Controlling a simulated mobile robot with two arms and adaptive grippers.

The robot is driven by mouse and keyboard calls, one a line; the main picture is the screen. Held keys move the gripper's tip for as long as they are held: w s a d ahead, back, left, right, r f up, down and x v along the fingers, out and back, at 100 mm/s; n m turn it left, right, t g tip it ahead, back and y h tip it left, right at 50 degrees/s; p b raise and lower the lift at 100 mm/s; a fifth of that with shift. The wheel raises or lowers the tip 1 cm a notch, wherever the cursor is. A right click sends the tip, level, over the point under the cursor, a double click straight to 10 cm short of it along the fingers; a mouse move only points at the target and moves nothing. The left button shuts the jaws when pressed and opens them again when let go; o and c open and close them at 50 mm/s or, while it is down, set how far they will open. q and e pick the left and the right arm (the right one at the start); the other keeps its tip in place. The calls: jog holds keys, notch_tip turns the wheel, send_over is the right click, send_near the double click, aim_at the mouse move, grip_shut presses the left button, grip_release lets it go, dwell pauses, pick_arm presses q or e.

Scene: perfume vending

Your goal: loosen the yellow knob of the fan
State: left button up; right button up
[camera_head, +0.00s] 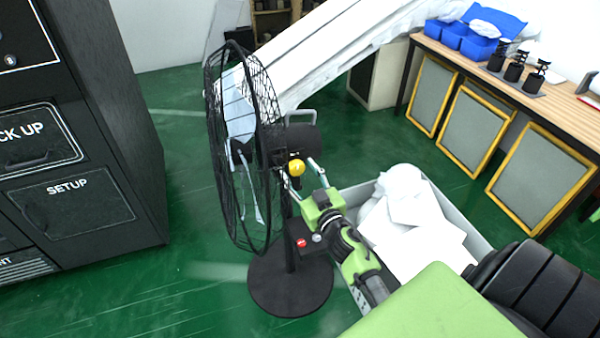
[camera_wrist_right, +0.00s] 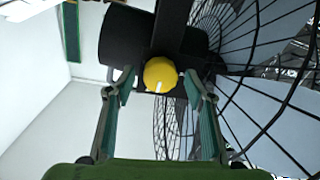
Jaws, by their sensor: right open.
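The black fan (camera_head: 236,150) stands on a round base on the green floor, in the middle of the head view. Its yellow knob (camera_head: 296,167) sits behind the cage, below the motor housing. My right gripper (camera_head: 304,178) is at the knob, coming from the lower right. In the right wrist view, the knob (camera_wrist_right: 160,75) shows a white mark and lies between the tips of my open right gripper (camera_wrist_right: 158,88). The fingers stand to either side of it with gaps; I cannot tell how deep the knob sits between them. My left gripper is not in view.
A grey bin (camera_head: 466,232) with white crumpled sheets stands right of the fan. A black cabinet (camera_head: 75,130) stands at the left. A wooden bench (camera_head: 470,62) with blue bins is at the upper right. Green floor is clear between cabinet and fan.

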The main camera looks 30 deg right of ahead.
jog(key=c, duration=1.1)
jog(key=shift+n, duration=0.3)
jog(key=n, duration=0.3)
jog(key=shift+n+p, duration=0.3)
jog(key=shift+p, duration=0.1)
jog(key=n, duration=0.4)
jog(key=shift+a+g, duration=0.15)
jog(key=shift+g, duration=0.15)
jog(key=n, duration=0.4)
jog(key=shift+n, duration=0.3)
jog(key=shift+n+h, duration=0.4)
jog(key=shift+n, duration=1.8)
